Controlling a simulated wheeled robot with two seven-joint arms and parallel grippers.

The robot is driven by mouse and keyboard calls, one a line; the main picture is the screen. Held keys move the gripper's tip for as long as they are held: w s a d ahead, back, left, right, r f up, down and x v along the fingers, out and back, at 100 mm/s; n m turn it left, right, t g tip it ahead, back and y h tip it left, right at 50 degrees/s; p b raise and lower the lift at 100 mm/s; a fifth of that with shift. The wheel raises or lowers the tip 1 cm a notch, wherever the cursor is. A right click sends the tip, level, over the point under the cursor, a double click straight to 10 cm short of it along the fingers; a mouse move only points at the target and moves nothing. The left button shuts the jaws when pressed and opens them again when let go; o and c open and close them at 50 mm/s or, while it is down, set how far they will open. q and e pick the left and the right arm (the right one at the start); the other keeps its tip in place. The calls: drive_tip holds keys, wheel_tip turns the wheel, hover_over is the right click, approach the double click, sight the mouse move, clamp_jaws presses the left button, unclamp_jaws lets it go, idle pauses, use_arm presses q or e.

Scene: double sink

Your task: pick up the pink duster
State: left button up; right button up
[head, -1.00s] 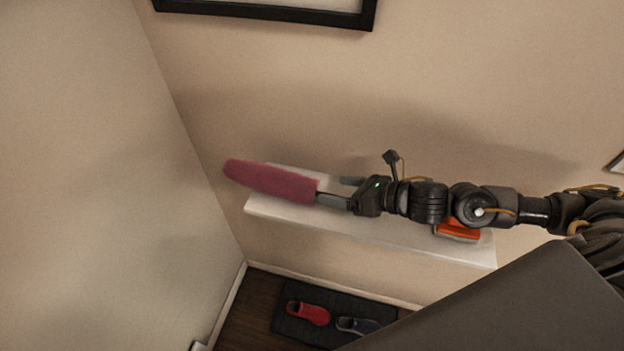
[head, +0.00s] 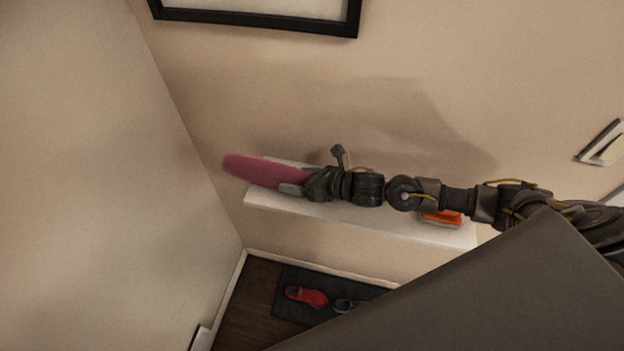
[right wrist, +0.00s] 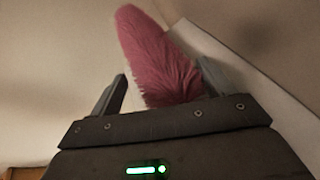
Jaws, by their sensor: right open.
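The pink duster (head: 256,171) is a long fluffy thing at the left end of the white wall shelf, with its far end past the shelf's left edge. My right gripper (head: 299,180) is at the duster's right end, its fingers reaching alongside the pink part. In the right wrist view, the duster (right wrist: 156,52) lies between the two spread fingers of the open gripper (right wrist: 165,82), nearer the right finger, with a gap on the left. The duster's handle is hidden by the gripper. My left gripper is not in view.
The white shelf (head: 350,217) runs along the beige wall. An orange object (head: 441,218) sits on its right part, partly behind my right arm. A black picture frame (head: 255,17) hangs above. Below, a red shoe (head: 307,297) and a dark shoe (head: 346,304) stand on a dark mat.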

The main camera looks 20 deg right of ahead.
drive_tip(key=shift+w+a+f, duration=0.15)
drive_tip(key=shift+w+a, duration=0.1)
drive_tip(key=shift+a, duration=0.05)
drive_tip(key=shift+s+d, duration=0.1)
drive_tip(key=shift+c, duration=1.1)
drive_tip(key=c, duration=0.9)
drive_tip(key=shift+c, duration=0.2)
